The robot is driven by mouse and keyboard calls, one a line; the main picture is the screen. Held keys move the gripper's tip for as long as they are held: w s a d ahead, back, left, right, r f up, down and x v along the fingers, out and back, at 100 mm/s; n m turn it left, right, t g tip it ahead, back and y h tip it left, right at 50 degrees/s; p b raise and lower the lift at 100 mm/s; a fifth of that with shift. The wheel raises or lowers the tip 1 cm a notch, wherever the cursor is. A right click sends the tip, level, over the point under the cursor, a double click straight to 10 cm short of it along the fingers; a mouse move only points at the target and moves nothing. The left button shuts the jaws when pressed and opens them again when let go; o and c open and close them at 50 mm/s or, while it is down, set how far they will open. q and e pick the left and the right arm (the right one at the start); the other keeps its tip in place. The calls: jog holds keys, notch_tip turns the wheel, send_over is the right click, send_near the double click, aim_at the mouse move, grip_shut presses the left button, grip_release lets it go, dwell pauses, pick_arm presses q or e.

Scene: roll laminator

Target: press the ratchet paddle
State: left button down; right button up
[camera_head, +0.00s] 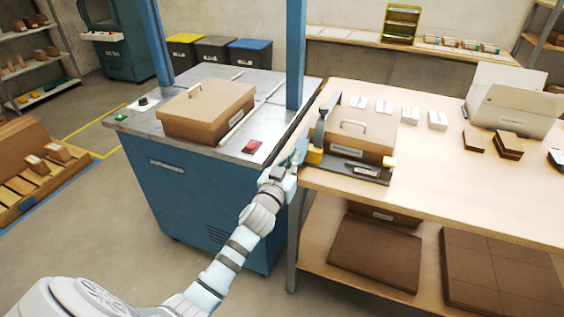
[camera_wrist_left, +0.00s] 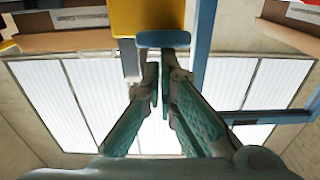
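The laminator-like device (camera_head: 359,155) on the wooden bench has a brown lidded box with a handle, a dark base and a blue-grey upright arm (camera_head: 318,130). A yellow block (camera_head: 312,155) sits at its near left corner and also shows at the top of the left wrist view (camera_wrist_left: 147,17). A small blue-grey pad (camera_wrist_left: 162,39), which looks like the paddle, lies just beyond my fingertips. My left gripper (camera_head: 295,160) is beside the yellow block at the bench edge. Its teal fingers (camera_wrist_left: 160,72) are nearly together with nothing visible between them. Whether they touch the pad is unclear. My right gripper is out of view.
A blue cabinet (camera_head: 215,190) with a brown lidded box (camera_head: 207,110) and a red button (camera_head: 252,146) stands left of the bench. Blue posts (camera_head: 297,55) rise from it. Small cards (camera_head: 410,114) and a white machine (camera_head: 515,100) occupy the bench. Brown boards lie on the lower shelf.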

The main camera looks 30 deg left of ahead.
pick_arm(q)
jog(key=shift+s+f, duration=0.1)
jog(key=shift+f, duration=0.1)
jog(key=s+d+r+p, duration=0.2)
jog(key=s+r+p, duration=0.1)
jog(key=s, duration=0.8)
jog(key=shift+r, duration=0.15)
dwell(2.9)
